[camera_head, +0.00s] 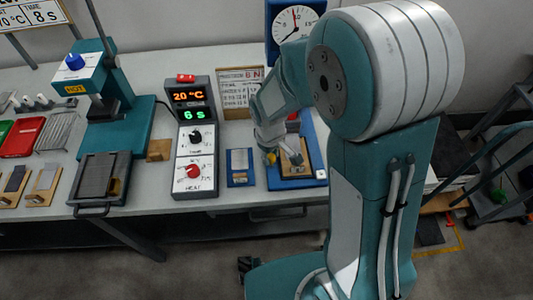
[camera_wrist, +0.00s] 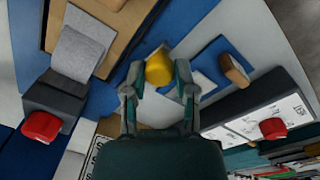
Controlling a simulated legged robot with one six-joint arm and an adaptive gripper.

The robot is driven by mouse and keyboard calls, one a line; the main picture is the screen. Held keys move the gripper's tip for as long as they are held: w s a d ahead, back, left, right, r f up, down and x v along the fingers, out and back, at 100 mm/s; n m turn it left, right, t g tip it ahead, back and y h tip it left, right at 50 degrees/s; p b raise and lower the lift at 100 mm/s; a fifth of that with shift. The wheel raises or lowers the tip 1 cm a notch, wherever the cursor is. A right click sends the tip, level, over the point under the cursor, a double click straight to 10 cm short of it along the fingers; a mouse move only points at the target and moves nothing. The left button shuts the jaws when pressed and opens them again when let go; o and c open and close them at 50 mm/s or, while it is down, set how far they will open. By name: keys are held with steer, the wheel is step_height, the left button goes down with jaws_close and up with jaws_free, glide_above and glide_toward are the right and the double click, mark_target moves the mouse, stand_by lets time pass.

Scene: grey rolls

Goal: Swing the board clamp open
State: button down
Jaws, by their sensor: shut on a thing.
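My gripper (camera_wrist: 159,72) has its two fingers closed on a yellow knob (camera_wrist: 158,68), which I take to be the board clamp's handle end. In the head view the yellow knob (camera_head: 271,158) shows just below my gripper (camera_head: 268,149), at the left edge of the blue fixture (camera_head: 295,182). A wooden board (camera_head: 290,160) lies on this fixture, and the board (camera_wrist: 122,38) is at the upper left of the wrist view. A grey strip (camera_wrist: 78,52) lies over the board's edge, beside a dark block with a red knob (camera_wrist: 40,126). The clamp's arm is mostly hidden.
A small blue plate (camera_head: 239,178) lies left of the fixture. The control box (camera_head: 196,170) with displays and knobs stands further left, then the teal press (camera_head: 115,130). A gauge (camera_head: 296,22) and a sign (camera_head: 240,88) stand behind. The table's front edge is close.

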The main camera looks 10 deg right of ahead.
steer(key=shift+s+d+n, duration=0.2)
steer(key=shift+d+n, duration=0.05)
steer(key=shift+n, duration=0.25)
steer(key=shift+c, duration=2.1)
jaws_free()
steer(key=shift+d, duration=0.1)
steer(key=shift+w+r, duration=0.1)
steer(key=shift+w, duration=0.05)
steer(key=shift+r, duration=0.35)
step_height(320, 180, up, 11)
steer(key=shift+s+a, duration=0.2)
steer(key=shift+a, duration=0.1)
